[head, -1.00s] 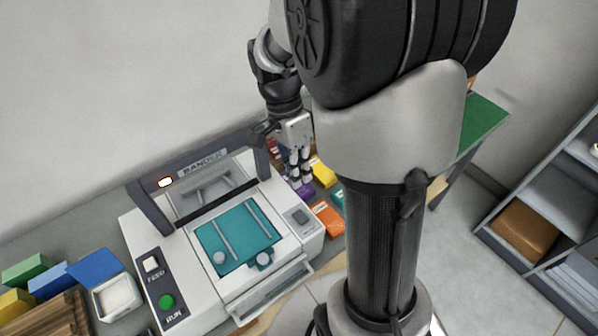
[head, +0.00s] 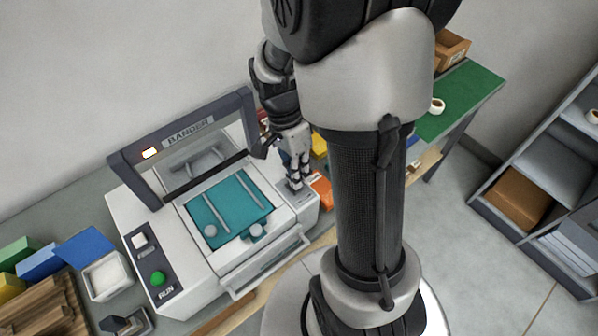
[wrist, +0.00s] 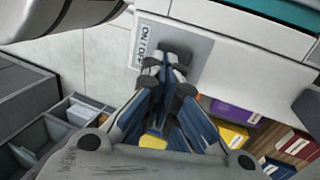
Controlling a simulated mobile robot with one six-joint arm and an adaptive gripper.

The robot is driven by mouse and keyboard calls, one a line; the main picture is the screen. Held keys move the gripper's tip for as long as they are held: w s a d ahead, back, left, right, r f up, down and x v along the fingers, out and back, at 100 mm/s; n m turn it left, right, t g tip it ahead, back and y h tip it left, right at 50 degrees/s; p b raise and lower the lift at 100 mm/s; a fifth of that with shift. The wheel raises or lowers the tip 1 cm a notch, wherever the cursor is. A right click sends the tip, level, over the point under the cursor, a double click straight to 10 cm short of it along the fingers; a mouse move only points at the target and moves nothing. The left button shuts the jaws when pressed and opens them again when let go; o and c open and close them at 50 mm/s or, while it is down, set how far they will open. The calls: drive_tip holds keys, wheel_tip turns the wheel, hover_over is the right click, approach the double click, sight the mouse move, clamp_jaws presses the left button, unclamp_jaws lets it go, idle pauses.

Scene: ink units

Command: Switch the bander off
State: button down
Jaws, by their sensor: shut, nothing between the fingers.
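In the wrist view my gripper (wrist: 167,70) points at the plate beside the ON/OFF lettering. A dark rocker switch (wrist: 178,49) shows partly behind the fingertips. I cannot tell whether they touch it.
A green RUN button (head: 158,278) and a white FEED button (head: 139,240) are on the bander's left side. Colored boxes, one yellow (wrist: 233,138), stand close beyond its right side. A shelf (head: 550,180) stands at the far right, with open floor before it.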

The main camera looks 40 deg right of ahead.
drive_tip(key=shift+s+f+t+b, duration=0.2)
drive_tip(key=shift+f+t+b, duration=0.2)
drive_tip(key=shift+b, duration=0.15)
drive_tip(key=shift+s, duration=0.1)
drive_tip(key=shift+w+r, duration=0.1)
drive_tip(key=shift+w, duration=0.8)
